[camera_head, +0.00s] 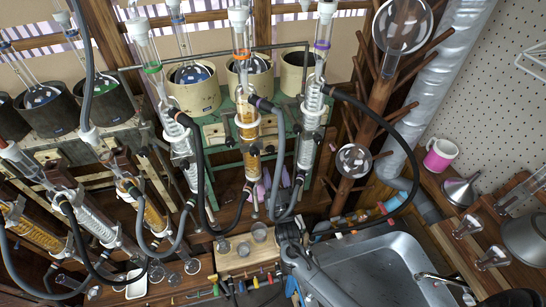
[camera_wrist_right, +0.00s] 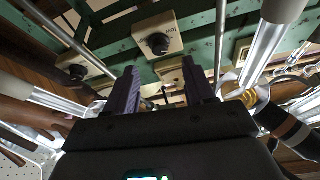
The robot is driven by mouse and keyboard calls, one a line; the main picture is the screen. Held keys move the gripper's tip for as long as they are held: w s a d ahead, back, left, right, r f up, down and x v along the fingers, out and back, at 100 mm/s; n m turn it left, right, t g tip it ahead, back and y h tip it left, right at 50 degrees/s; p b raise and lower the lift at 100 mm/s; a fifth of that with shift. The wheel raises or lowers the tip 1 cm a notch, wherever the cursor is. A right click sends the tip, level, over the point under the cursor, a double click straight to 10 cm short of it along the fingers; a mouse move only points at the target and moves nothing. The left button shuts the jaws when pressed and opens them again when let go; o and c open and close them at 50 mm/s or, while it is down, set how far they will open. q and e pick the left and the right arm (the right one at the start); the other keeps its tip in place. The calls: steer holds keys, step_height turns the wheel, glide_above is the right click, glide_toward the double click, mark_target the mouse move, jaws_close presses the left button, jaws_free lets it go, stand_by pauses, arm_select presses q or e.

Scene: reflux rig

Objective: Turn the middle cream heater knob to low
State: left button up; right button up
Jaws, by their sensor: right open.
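The middle cream heater (camera_head: 236,83) stands on the green rack between two other cream heaters, behind glass condensers. Its knob is hidden in the head view. In the right wrist view a black round knob (camera_wrist_right: 158,44) sits on a cream panel with dark lettering, beyond the fingertips; it seems to be the middle one. A second black knob (camera_wrist_right: 77,72) is on a panel to its left. My right gripper (camera_head: 273,182) is below the rack, among the condensers and hoses. In the wrist view its purple fingers (camera_wrist_right: 162,78) are apart, with no knob between them. My left gripper is not in view.
Glass condensers (camera_head: 247,127) and black hoses (camera_head: 203,170) hang close in front of the heaters and around my right gripper. Metal rods cross the wrist view. A wooden tool block (camera_head: 245,258) and a sink (camera_head: 375,270) lie below.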

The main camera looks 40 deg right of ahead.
mark_target(271, 153)
steer(key=shift+x, duration=3.15)
jaws_close()
steer(key=n+y+p, duration=0.1)
steer(key=n, duration=0.1)
steer(key=n+t+y, duration=0.1)
steer(key=n+y, duration=0.1)
steer(key=n, duration=0.1)
steer(key=shift+d+r+n+p, duration=0.1)
steer(key=shift+d+n+p, duration=0.05)
steer(key=shift+n+p, duration=0.2)
steer(key=shift+n, duration=0.55)
jaws_free()
